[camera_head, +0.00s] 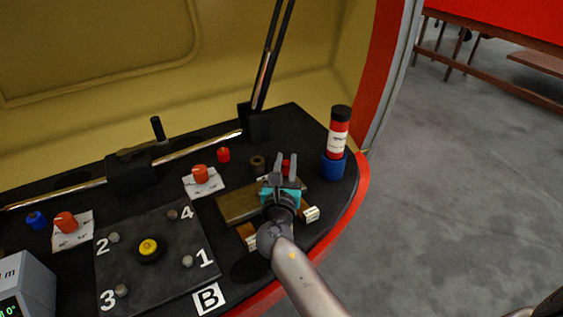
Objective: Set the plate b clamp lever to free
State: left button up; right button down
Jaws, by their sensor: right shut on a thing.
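The dark square plate (168,268), marked B on a white label (209,298), lies on the black bench top. It has numbered corners 1 to 4 with grey studs and a yellow knob (148,247) in the middle. An orange-red knob (201,174) stands on a white card behind corner 4; another (66,222) is on a card to the left. I cannot tell which part is the clamp lever or read its setting. My right gripper (279,166) is shut over the brass-coloured block, with something red (287,167) at its fingers. What it grips is mostly hidden.
The brass block (238,203) has small labelled pieces (311,214) by it. A red bottle (339,130) stands in a blue holder (333,166) at right. A metal rod (205,142) and a tall dark arm (266,70) are behind. A grey box (28,275) sits at left.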

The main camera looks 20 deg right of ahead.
jog(key=shift+s+m+g+h, duration=0.4)
jog(key=shift+m+g+h, duration=0.1)
jog(key=shift+m+h, duration=0.25)
jog(key=shift+s+d+g+h, duration=0.15)
jog(key=shift+g+h, duration=0.15)
jog(key=shift+h, duration=0.15)
jog(key=c, duration=0.7)
grip_release()
jog(key=shift+s, duration=0.1)
